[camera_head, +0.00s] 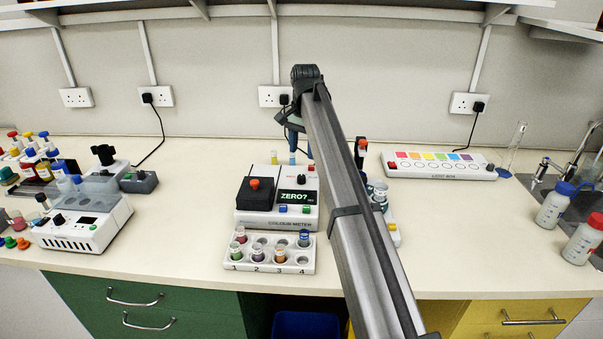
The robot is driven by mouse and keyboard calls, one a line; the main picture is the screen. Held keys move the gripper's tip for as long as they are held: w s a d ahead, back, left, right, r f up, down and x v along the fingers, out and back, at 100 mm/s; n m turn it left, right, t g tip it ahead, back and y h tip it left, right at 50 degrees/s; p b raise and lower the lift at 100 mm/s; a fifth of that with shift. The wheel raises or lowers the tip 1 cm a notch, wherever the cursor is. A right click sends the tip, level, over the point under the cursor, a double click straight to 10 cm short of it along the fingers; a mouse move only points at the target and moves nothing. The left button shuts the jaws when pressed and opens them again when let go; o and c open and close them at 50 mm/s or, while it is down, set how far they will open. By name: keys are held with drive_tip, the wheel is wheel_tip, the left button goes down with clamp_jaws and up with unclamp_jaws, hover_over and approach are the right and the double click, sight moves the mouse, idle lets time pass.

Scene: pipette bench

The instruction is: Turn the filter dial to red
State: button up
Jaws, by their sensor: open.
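The colour meter (276,223) stands mid-bench, left of my arm. It has a black lid with an orange knob (255,184) and a screen (297,197) reading "ZERO?". Small reddish lettering shows above the screen, but the filter dial's pointer and setting are too small to tell. My arm crosses in front of the meter's right side. My gripper (300,152), with blue fingers, hangs behind the meter, apart from it as far as I can see. It is open and looks empty.
A white rack (238,265) with several numbered vials stands in front of the meter. A light box (438,174) with coloured squares is at right. Bottles (553,206) stand far right. A white instrument (84,232) and stoppered bottles are at left. Bench between them is clear.

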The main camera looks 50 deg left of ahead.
sight(301, 176)
wheel_tip(301, 176, down, 9)
drive_tip(key=shift+a+f, duration=0.1)
drive_tip(key=shift+a, duration=0.05)
idle(0.4)
clamp_jaws()
idle(0.4)
